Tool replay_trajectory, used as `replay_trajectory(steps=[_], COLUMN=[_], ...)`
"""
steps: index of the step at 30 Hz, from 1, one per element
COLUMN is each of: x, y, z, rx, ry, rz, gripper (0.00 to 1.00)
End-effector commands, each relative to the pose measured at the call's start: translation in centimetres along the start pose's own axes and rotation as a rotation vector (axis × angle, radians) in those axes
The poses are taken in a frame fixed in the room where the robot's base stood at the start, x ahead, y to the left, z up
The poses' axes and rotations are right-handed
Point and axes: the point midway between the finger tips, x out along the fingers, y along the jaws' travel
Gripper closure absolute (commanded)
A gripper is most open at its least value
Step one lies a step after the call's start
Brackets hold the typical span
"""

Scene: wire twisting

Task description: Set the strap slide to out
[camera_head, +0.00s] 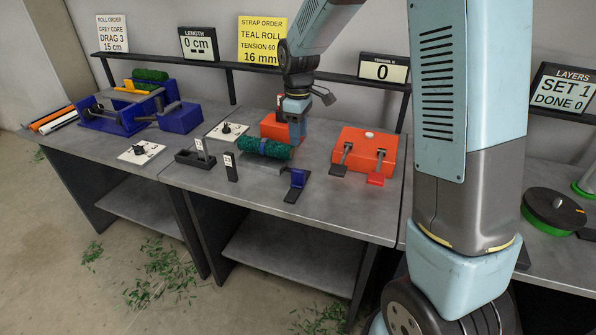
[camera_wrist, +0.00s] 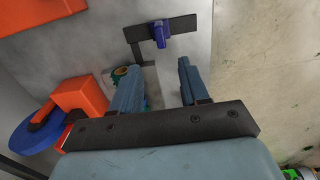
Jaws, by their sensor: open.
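A blue block on a black rail (camera_head: 297,180) stands at the front of the middle bench, right of the green roll; it looks like the strap slide, though I cannot read its position. In the wrist view the blue block (camera_wrist: 159,34) sits on its dark rail ahead of the fingers. The green roll (camera_head: 279,151) with a blue band lies behind and left of it. My gripper (camera_head: 296,133) is above the bench near the roll, apart from the slide. Its two fingers (camera_wrist: 158,70) are open with nothing held between them. The end of the roll is partly hidden by the left finger.
An orange box (camera_head: 364,146) with two levers stands right of the roll. Another orange unit (camera_head: 271,127) stands behind the roll. Small labelled posts (camera_head: 231,167) stand at the front left. A blue fixture (camera_head: 118,119) is on the left bench. The bench front right is clear.

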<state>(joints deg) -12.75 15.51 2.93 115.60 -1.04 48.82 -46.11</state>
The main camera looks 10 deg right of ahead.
Motion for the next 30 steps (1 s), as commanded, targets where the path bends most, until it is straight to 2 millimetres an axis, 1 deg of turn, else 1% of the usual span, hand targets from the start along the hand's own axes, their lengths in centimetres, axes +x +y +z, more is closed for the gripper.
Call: replay_trajectory(steps=[5, 8, 18, 24, 30], x=[1.4, 2.8, 8.8, 11.8, 13.5], y=[0.0, -0.1, -0.1, -0.1, 0.0], z=[0.0, 0.0, 0.0, 0.0, 0.0], rx=[-0.003, -0.003, -0.002, -0.003, -0.003], ry=[-0.003, -0.004, -0.004, -0.003, -0.001], rz=[-0.004, -0.004, -0.004, -0.003, -0.001], gripper=[0.55, 0.55, 0.55, 0.55, 0.55])
